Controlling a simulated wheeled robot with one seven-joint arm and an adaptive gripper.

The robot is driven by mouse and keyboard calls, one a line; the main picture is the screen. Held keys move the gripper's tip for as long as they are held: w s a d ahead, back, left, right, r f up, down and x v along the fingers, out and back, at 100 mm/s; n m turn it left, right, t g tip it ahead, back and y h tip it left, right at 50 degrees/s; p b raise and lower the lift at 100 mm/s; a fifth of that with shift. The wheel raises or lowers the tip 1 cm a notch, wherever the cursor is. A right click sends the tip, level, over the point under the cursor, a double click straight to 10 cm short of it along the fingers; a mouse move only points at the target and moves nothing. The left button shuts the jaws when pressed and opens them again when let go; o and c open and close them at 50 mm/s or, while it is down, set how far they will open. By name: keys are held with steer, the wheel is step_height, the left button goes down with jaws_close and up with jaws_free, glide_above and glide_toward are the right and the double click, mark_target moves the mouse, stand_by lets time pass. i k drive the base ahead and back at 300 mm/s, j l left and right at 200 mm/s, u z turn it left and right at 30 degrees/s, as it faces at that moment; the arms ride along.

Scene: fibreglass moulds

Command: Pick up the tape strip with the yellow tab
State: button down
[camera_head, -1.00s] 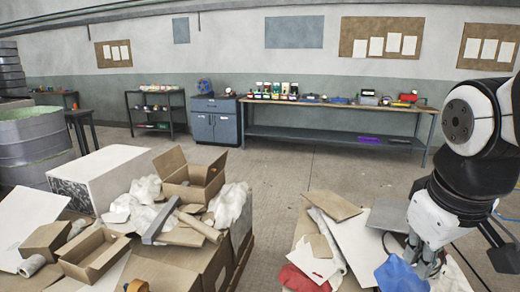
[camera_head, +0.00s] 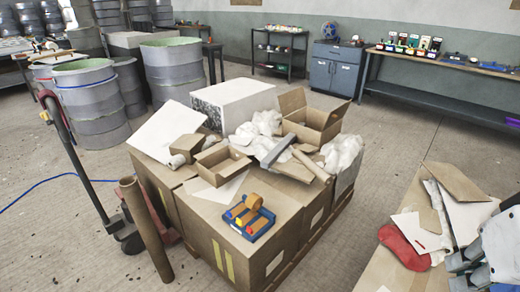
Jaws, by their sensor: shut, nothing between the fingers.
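A blue tape holder (camera_head: 262,222) with orange tape rolls (camera_head: 252,202) sits on top of the cardboard boxes, near their front edge. Small coloured bits, some red and some yellow, show along its front left side. They are too small to tell which is the strip with the yellow tab. My gripper (camera_head: 453,271) is at the lower right edge, partly cut off, over the clutter on another box. It is shut and empty, well to the right of the tape holder.
Open cartons (camera_head: 310,122), white crumpled wrapping and a grey bar crowd the box top behind the holder. A brown tube (camera_head: 146,229) leans at the left front, beside a red pallet jack (camera_head: 72,150). A red cloth (camera_head: 404,247) lies near my gripper. Floor shows between the two box stacks.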

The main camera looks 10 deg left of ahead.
mark_target(251, 216)
steer(key=u, duration=0.8)
steer(key=z, duration=1.25)
steer(key=j+u, duration=0.9)
